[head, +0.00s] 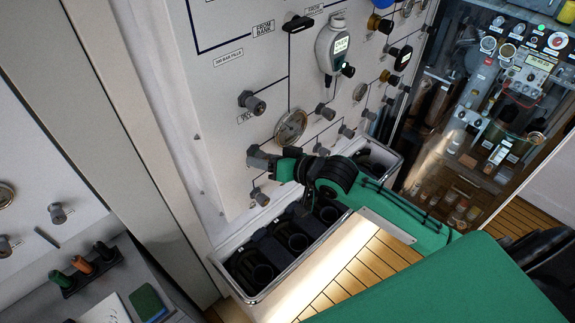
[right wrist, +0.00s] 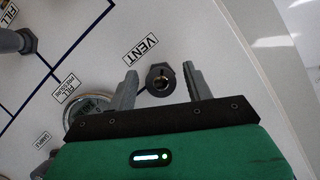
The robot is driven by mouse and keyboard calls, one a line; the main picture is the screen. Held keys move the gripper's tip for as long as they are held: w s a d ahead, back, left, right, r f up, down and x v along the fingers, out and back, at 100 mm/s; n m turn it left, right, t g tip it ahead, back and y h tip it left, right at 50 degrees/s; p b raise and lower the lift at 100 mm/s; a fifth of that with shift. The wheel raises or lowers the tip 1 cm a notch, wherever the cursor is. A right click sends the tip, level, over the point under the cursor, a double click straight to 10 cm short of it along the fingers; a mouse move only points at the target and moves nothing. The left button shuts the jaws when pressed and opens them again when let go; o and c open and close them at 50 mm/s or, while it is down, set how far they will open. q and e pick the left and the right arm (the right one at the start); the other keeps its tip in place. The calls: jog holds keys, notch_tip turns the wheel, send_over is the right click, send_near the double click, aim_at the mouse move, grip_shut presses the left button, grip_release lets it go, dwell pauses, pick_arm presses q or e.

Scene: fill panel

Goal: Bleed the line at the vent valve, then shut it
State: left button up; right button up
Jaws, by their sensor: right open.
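My right gripper (right wrist: 160,84) is open, with one grey finger on each side of the valve. Whether the fingers touch it cannot be told. My left gripper is out of view.
A metal-edged trough with black round holders (head: 262,272) lies below the panel, under my right arm. Other knobs (head: 252,104) and a hanging grey device with a display (head: 332,48) stick out nearby. A cluttered cabinet (head: 490,110) stands at the right.

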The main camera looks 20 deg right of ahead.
jog(key=b+v, duration=0.5)
jog(key=v, duration=0.7)
jog(key=shift+s, duration=0.4)
jog(key=shift+d+r, duration=0.1)
jog(key=shift+r, duration=0.05)
dwell(6.2)
